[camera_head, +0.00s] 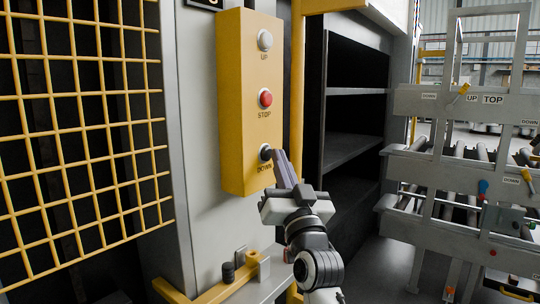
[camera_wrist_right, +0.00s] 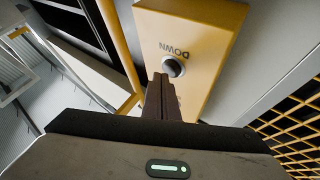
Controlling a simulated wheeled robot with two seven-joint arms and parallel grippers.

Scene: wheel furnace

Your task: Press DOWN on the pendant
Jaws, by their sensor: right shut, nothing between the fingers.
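The yellow pendant (camera_head: 236,100) hangs on a grey post in the head view. It has a white UP button (camera_head: 265,40), a red STOP button (camera_head: 265,98) and a dark DOWN button (camera_head: 265,152) with a pale rim. My right gripper (camera_head: 279,153) is shut and empty, its fingertips beside the DOWN button. In the right wrist view the fingertips (camera_wrist_right: 161,78) overlap the lower edge of the DOWN button (camera_wrist_right: 173,66). I cannot tell whether they touch it or whether it is pushed in. My left gripper is not in view.
A yellow mesh guard (camera_head: 85,130) stands on the left. Dark open shelves (camera_head: 350,125) lie right of the pendant. A grey roller frame (camera_head: 460,140) with labels stands at the far right. A yellow bracket (camera_head: 215,292) sits below the pendant.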

